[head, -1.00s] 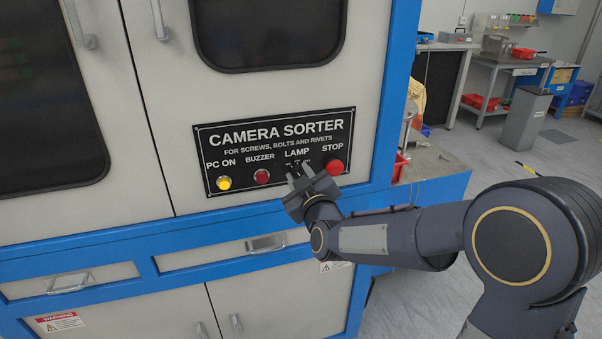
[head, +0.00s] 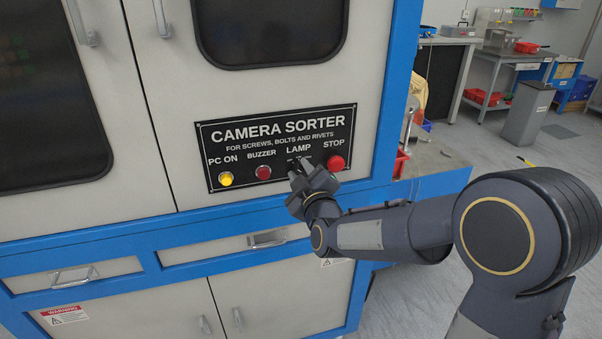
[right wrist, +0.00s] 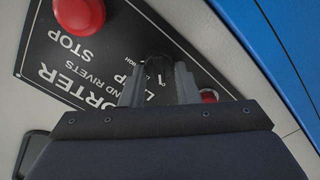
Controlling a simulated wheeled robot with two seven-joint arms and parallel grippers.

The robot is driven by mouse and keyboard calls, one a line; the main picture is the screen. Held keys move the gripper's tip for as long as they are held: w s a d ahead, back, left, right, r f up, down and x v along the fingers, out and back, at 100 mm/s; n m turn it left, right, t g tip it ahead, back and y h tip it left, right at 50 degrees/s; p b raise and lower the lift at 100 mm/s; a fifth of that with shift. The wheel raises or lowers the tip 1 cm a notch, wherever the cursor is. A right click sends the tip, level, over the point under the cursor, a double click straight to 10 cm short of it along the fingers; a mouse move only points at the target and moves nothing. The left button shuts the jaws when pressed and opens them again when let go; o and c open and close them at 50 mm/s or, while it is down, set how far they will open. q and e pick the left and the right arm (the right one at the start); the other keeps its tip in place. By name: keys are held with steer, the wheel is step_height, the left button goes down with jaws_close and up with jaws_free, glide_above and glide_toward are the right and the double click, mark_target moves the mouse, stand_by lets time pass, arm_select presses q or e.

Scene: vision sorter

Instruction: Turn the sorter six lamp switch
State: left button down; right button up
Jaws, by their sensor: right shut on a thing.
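The lamp switch (right wrist: 158,72) is a dark knob under the LAMP label on the black CAMERA SORTER panel (head: 215,139). My right gripper (head: 299,170) reaches the panel from the lower right and hides most of the switch in the head view. In the right wrist view the grey fingers of my right gripper (right wrist: 160,88) stand on both sides of the knob and are shut on it. The panel lettering lies upside down and tilted there. My left gripper is in neither view.
The red STOP button (head: 336,163) sits close to the right of the fingers. The red BUZZER button (head: 263,172) and the lit yellow PC ON button (head: 225,179) are to the left. A drawer handle (head: 267,240) is below. A workbench (head: 510,60) stands far behind.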

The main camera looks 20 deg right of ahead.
steer(key=o, duration=1)
steer(key=shift+c, duration=0.2)
steer(key=s, duration=0.8)
steer(key=shift+d, duration=0.15)
steer(key=s+d+f+m+g+y+p, duration=0.1)
steer(key=s+m+g, duration=0.4)
steer(key=s, duration=0.9)
steer(key=s+d+f+m+g+y+p, duration=0.2)
steer(key=s+m+g, duration=0.4)
steer(key=s, duration=0.7)
steer(key=shift+s+d+f+g+p, duration=0.4)
steer(key=shift+f+g+p, duration=0.3)
steer(key=shift+f+p, duration=0.2)
